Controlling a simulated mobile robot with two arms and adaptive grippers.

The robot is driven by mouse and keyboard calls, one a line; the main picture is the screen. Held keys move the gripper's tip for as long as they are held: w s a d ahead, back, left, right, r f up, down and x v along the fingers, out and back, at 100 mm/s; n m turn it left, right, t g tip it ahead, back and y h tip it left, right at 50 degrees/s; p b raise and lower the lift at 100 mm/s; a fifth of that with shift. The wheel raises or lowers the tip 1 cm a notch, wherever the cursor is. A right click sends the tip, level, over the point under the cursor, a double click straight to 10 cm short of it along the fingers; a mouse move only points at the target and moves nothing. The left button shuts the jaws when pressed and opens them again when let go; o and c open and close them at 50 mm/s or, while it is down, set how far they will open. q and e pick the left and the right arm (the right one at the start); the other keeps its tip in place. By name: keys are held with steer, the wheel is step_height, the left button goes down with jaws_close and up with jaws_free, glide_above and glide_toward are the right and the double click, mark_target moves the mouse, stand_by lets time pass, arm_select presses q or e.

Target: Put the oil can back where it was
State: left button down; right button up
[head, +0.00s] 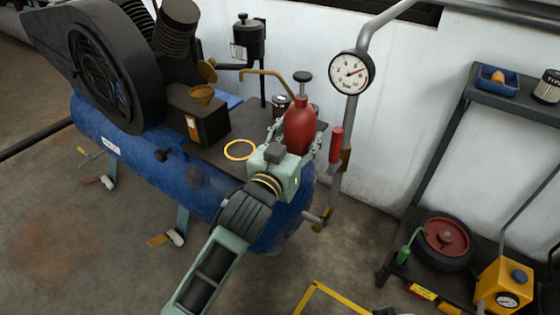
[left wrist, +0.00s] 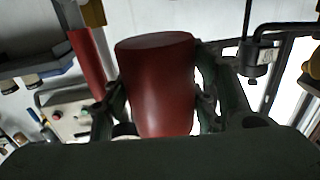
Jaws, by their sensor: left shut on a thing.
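The oil can (head: 299,128) has a red body, a dark cap and a thin brass spout pointing left. My left gripper (head: 297,143) is shut around its body, with a finger on each side, over the right end of the dark deck (head: 205,150) on the blue tank. I cannot tell whether the can's base touches the deck. A yellow ring (head: 239,150) is marked on the deck, left of the can, with nothing standing in it. In the left wrist view the red body (left wrist: 157,85) fills the space between the fingers. My right gripper is not in view.
A pressure gauge (head: 351,72) on a grey pipe and a red-handled valve lever (head: 336,145) stand close right of the can. A black hanging pot (head: 248,42) is behind. A shelf cart (head: 510,105) is at right.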

arm_select(q)
steer(key=w+a+f, duration=0.1)
steer(key=w+a+f+b, duration=0.1)
steer(key=shift+w, duration=0.4)
steer(key=w+a+f, duration=0.1)
steer(key=w, duration=0.1)
steer(key=w+a+f+b, duration=0.1)
steer(key=w+f, duration=0.1)
steer(key=w+a+f+b, duration=0.1)
steer(key=w, duration=0.2)
steer(key=shift+a+f, duration=0.2)
steer(key=shift+a, duration=0.2)
steer(key=shift+f, duration=0.2)
step_height(320, 180, down, 4)
steer(key=shift+r+b, duration=0.25)
steer(key=shift+b, duration=0.5)
steer(key=shift+f, duration=0.1)
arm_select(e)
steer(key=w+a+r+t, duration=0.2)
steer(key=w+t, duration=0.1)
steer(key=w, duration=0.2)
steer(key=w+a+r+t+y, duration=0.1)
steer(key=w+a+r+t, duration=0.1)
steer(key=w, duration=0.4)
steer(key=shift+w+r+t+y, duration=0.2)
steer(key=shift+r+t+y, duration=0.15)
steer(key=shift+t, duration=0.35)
arm_select(q)
steer(key=shift+f, duration=0.1)
